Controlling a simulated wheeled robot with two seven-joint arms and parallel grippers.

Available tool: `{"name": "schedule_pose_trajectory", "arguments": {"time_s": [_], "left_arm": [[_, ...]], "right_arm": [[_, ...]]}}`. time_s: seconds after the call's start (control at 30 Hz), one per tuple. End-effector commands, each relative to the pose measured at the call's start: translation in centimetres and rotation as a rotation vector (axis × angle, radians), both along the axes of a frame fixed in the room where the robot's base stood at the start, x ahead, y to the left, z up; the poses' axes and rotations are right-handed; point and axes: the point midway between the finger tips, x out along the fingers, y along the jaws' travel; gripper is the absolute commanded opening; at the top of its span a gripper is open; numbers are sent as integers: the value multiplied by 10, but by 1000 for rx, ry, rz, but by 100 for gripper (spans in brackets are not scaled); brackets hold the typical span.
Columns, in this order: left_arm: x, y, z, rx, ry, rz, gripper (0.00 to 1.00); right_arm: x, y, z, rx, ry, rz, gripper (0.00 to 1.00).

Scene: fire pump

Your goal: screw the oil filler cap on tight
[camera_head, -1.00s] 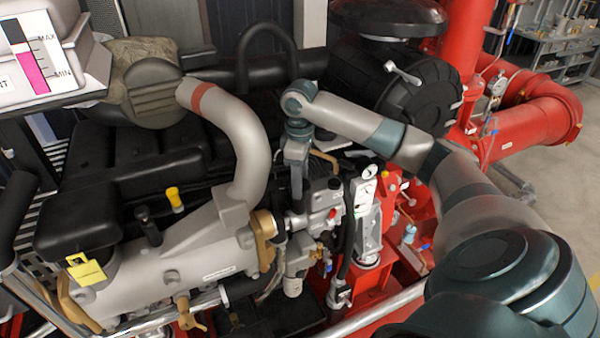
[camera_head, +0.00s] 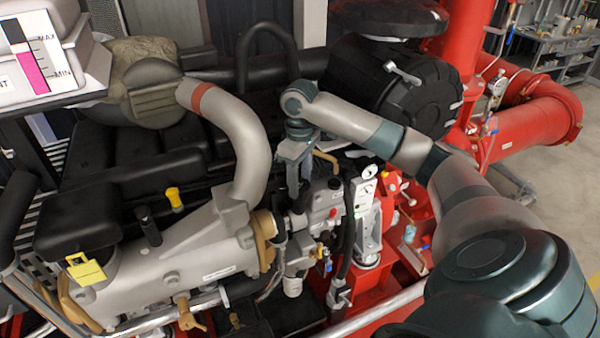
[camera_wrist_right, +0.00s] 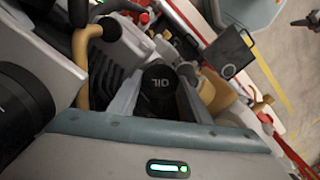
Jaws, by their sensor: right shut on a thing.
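The oil filler cap (camera_wrist_right: 158,88) is black and round with "OIL" lettering on top, read sideways to upside down in the right wrist view. My right gripper (camera_wrist_right: 157,98) has one finger on each side of it and is shut on it. In the head view my right gripper (camera_head: 293,178) points down onto the engine, just right of the big grey curved pipe (camera_head: 235,135). There the gripper and nearby parts mostly hide the cap. The seat under the cap is hidden, so I cannot tell how tightly it sits. My left gripper is not in view.
A grey valve block (camera_head: 325,205) with gauges stands close right of my gripper. A black hose (camera_head: 346,225) runs down beside it. A large black cylinder (camera_head: 395,85) lies behind my forearm. A tan pipe (camera_wrist_right: 82,65) is close to the fingers in the wrist view.

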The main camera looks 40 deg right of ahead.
Motion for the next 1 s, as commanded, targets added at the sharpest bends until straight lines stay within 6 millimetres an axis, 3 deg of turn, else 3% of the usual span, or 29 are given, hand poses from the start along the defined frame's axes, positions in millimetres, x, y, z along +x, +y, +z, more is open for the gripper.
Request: {"name": "schedule_pose_trajectory", "arguments": {"time_s": [0.57,0.6,0.7,1.0], "left_arm": [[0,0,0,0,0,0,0],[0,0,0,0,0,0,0],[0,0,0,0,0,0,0],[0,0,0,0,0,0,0]], "right_arm": [[1,-1,2,-1,-6,-303,6],[1,-1,2,-1,-6,-303,46],[1,-1,2,-1,-6,-302,66],[0,0,1,-1,-2,-299,67]]}}
